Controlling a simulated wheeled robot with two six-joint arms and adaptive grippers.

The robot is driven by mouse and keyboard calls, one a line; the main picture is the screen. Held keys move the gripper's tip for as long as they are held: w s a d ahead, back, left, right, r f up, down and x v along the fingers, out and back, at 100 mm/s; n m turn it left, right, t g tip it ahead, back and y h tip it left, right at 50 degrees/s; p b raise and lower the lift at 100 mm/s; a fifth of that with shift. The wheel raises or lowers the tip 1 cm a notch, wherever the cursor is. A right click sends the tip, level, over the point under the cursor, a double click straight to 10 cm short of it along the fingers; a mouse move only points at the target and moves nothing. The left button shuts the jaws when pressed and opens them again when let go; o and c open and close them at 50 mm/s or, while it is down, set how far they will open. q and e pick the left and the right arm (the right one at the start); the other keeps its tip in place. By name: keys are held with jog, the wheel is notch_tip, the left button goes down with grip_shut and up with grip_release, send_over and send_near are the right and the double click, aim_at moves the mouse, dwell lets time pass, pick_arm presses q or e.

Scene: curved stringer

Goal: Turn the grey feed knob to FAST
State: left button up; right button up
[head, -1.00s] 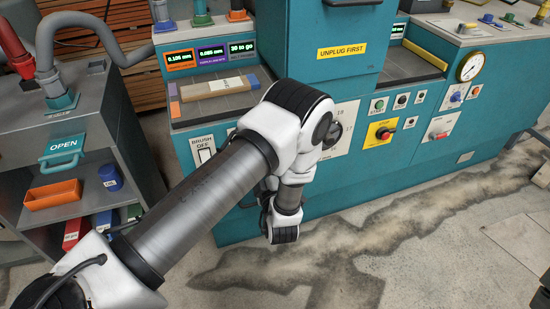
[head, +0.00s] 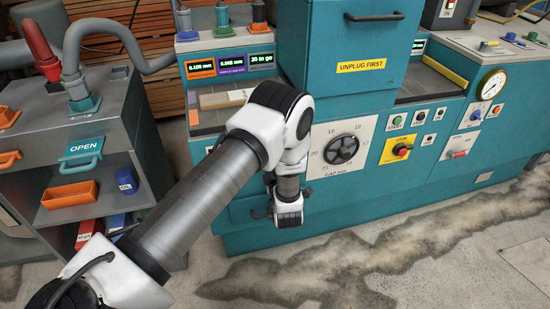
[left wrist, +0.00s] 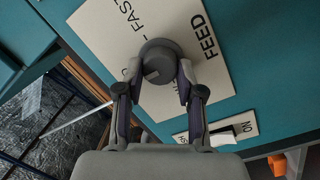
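The grey feed knob (left wrist: 160,60) sits on a cream panel (left wrist: 205,75) lettered FEED in the left wrist view. The word FAST stands at the panel's upper left, and another label is partly hidden by a finger. A small lighter mark shows on the knob's lower left. My left gripper (left wrist: 160,84) has one finger on each side of the knob, and both tips appear to press against it. In the head view my left arm hides the feed panel and the knob. My right gripper is in neither view.
A black gap dial (head: 341,150) on the teal machine is right of my arm. A yellow stop panel (head: 398,148) and a pressure gauge (head: 491,84) are farther right. A grey cart (head: 75,140) stands at left. A switch plate (left wrist: 225,130) lies below the feed panel.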

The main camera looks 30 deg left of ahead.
pick_arm(q)
jog(key=shift+m, duration=0.3)
jog(key=shift+w+d+r+m+g+y+p, duration=0.1)
jog(key=shift+m+g+p, duration=0.4)
jog(key=shift+m, duration=2.2)
jog(key=shift+w+d+r+m+g+y+p, duration=0.1)
jog(key=shift+m+g+p, duration=0.35)
jog(key=shift+m, duration=2.25)
jog(key=shift+w+d+m+g+y+p, duration=0.1)
jog(key=shift+m+g+p, duration=0.4)
jog(key=shift+m, duration=2.2)
jog(key=shift+a, duration=0.1)
jog(key=o, duration=1.2)
jog(key=shift+c, duration=0.2)
